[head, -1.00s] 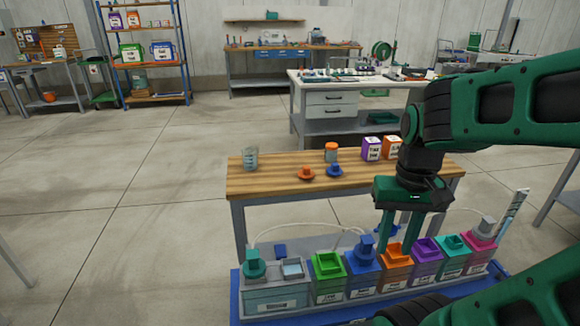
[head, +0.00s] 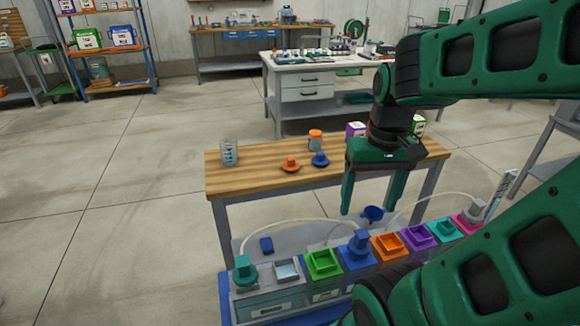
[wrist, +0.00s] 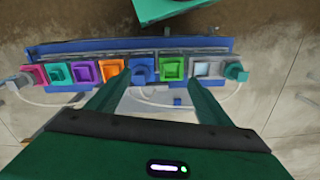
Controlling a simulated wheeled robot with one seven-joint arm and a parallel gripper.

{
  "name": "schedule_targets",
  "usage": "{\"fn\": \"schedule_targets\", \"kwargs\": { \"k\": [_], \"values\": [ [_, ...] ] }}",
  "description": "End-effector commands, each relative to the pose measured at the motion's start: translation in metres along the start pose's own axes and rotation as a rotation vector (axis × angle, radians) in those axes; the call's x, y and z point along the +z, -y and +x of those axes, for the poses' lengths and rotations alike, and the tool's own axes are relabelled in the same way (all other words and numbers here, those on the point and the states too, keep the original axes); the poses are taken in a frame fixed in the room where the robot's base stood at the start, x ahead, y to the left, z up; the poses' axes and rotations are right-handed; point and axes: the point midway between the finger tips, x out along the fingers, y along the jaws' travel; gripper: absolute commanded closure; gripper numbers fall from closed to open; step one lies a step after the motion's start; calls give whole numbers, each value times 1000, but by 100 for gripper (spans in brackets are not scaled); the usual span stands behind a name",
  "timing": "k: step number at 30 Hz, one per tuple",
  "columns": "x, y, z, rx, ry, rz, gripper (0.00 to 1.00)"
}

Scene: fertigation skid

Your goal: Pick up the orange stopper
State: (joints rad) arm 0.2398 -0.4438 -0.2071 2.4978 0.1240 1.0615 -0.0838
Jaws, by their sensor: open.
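The orange stopper (head: 290,165) appears to be the small orange piece with a wide brim and knob standing on the wooden bench top (head: 240,180), near its front edge. A similar blue stopper (head: 320,160) stands just right of it. My gripper (head: 370,208) is open and empty, pointing down in front of the bench, to the right of the orange stopper and apart from it. In the wrist view my open gripper (wrist: 158,80) hangs above the row of tanks; the orange stopper is not seen there.
Tanks with coloured square collars stand in a row in front, including an orange one (head: 388,246) and a green one (head: 322,264). An orange-lidded jar (head: 315,141) and a glass beaker (head: 229,152) stand on the bench.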

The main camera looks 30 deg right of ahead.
Motion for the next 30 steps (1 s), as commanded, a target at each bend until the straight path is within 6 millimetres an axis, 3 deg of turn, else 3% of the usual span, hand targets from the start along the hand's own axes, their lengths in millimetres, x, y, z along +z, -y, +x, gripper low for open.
{"fn": "schedule_targets", "kwargs": {
  "k": [7,14,24,30],
  "values": [
    [-107,32,-25,-49,-17,-330,27],
    [-207,58,-29,-109,-46,-675,27],
    [-337,81,1,-215,-119,-1192,27],
    [-393,85,32,-278,-186,-1476,27]
  ]
}}
